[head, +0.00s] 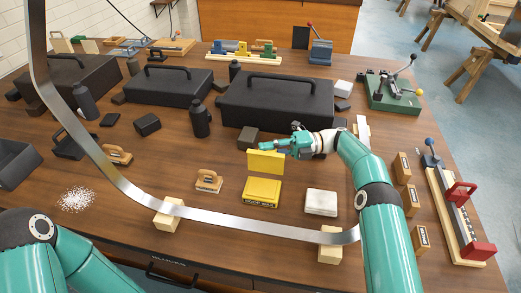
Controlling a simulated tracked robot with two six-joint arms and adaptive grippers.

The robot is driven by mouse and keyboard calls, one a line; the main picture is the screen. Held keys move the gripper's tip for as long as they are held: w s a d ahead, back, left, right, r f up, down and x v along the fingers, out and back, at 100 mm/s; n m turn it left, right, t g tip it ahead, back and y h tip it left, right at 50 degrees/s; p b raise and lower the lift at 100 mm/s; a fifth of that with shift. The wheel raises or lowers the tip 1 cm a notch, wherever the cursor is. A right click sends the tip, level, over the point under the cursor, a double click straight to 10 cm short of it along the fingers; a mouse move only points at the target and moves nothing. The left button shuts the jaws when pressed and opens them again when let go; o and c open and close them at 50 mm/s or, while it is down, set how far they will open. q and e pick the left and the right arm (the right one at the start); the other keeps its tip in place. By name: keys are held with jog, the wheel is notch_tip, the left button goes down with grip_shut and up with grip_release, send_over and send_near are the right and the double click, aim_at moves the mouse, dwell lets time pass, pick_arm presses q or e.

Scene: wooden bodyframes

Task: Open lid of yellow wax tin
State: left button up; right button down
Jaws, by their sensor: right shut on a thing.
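The yellow wax tin (261,193) sits on the wooden table in the middle of the head view, with dark lettering on its front. Its yellow lid (266,163) stands raised and tilted up at the tin's back edge. My right gripper (276,150) is shut on the lid near its upper right edge. The gripper hides part of the lid's top. Of my left arm only green links show at the lower left; its gripper is out of view.
A long curved metal strip (255,231) rests on wooden blocks in front of the tin. A pale square block (321,202) lies to its right, a wooden-handled tool (209,181) to its left. A large black toolbox (275,101) stands behind.

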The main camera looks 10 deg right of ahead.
jog(key=shift+w+f, duration=0.1)
jog(key=shift+f, duration=0.15)
jog(key=c, duration=1.2)
grip_release()
jog(key=shift+o, duration=0.2)
jog(key=shift+r, duration=0.1)
